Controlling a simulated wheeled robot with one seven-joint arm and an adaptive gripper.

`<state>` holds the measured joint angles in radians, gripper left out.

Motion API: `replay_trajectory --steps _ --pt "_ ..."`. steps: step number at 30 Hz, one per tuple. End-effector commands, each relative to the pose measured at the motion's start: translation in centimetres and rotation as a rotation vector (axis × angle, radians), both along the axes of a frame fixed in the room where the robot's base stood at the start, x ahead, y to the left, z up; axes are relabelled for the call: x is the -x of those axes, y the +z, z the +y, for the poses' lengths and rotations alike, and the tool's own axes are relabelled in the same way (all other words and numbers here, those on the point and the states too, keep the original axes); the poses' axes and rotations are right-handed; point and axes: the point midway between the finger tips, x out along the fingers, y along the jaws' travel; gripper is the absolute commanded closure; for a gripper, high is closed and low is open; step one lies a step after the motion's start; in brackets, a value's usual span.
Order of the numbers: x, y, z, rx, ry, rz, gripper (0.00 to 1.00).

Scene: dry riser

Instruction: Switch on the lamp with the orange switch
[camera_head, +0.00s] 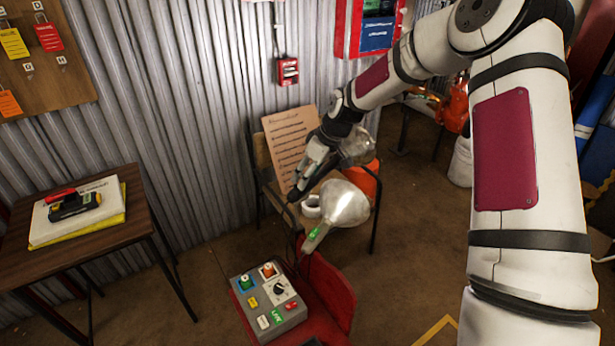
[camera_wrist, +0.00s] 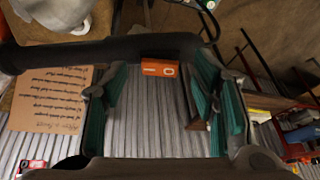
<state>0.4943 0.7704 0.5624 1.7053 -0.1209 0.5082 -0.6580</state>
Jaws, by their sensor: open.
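In the head view a grey control box (camera_head: 268,296) sits on a red chair. It carries an orange switch (camera_head: 268,270), a green switch (camera_head: 246,283), a black dial and small labels. A shiny lamp (camera_head: 346,203) with a green mark on its neck stands above the box. A second, greyer lamp shade (camera_head: 357,148) is behind it, partly hidden by my gripper (camera_head: 299,188). My gripper is beside these lamps. In the wrist view my gripper (camera_wrist: 160,78) is open, and an orange piece (camera_wrist: 160,69) on a dark bar shows between its teal-padded fingers, apparently not gripped.
A wooden chair (camera_head: 259,160) holds a written sheet (camera_head: 290,135), also in the wrist view (camera_wrist: 48,98), and a white roll (camera_head: 311,206). A red call point (camera_head: 288,71) is on the corrugated wall.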

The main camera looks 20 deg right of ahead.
Motion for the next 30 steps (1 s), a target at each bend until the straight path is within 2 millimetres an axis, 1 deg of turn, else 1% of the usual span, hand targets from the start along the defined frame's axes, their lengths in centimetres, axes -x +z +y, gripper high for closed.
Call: replay_trajectory --steps 1,9,15,21,30 --pt "0.2 0.9 -0.4 0.001 -0.002 -0.002 0.47" --pt "1.6 6.0 -2.0 0.002 -0.003 -0.002 0.47" --pt "2.4 8.7 -2.8 0.002 -0.003 -0.001 0.47" --pt "2.8 9.7 -3.1 0.001 0.000 0.000 0.47" --pt "2.8 9.7 -3.1 0.000 -0.001 0.001 0.47"
